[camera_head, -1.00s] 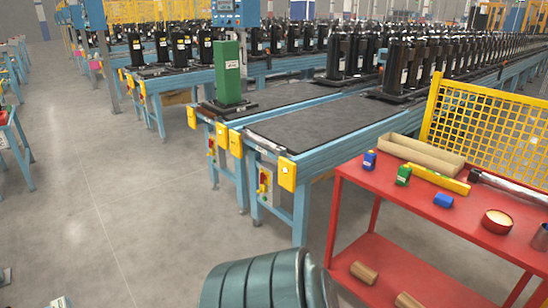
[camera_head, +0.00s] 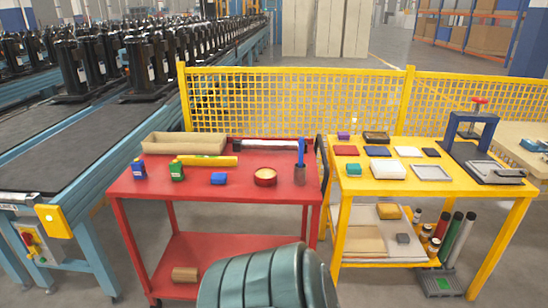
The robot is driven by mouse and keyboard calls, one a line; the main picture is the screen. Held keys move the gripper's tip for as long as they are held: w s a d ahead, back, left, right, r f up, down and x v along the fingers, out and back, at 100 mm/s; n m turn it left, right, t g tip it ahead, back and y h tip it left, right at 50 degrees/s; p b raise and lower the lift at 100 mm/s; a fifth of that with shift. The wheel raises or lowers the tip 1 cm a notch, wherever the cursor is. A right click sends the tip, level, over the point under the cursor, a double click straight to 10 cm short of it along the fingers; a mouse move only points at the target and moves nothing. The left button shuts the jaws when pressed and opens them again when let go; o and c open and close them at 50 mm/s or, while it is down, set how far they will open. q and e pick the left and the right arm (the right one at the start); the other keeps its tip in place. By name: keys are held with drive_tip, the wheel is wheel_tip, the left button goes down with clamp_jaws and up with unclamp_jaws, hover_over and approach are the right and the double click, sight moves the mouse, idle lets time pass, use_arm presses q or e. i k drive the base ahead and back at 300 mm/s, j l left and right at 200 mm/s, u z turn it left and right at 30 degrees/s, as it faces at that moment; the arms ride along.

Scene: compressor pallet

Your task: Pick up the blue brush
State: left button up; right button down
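A slim blue upright item (camera_head: 301,151), which looks like the blue brush, stands in a dark grey cup (camera_head: 299,176). The cup is at the right end of the red table (camera_head: 200,193). The lower end of the blue item is hidden inside the cup. Neither of my grippers shows in the head view.
A yellow table (camera_head: 440,187) stands close on the right. A yellow mesh fence (camera_head: 290,98) runs behind.

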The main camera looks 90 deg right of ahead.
sight(301, 139)
drive_tip(key=z, duration=2.95)
drive_tip(key=i+j+z, duration=0.2)
drive_tip(key=j, duration=0.2)
drive_tip(key=i+j+z, duration=0.15)
drive_tip(key=j, duration=0.3)
drive_tip(key=i+j+z, duration=0.2)
drive_tip(key=j, duration=0.25)
drive_tip(key=i+j+z, duration=0.2)
drive_tip(key=j, duration=0.3)
drive_tip(key=j+z, duration=0.15)
drive_tip(key=j, duration=0.35)
drive_tip(key=i+j+z, duration=0.2)
drive_tip(key=j, duration=0.3)
drive_tip(key=k, duration=0.1)
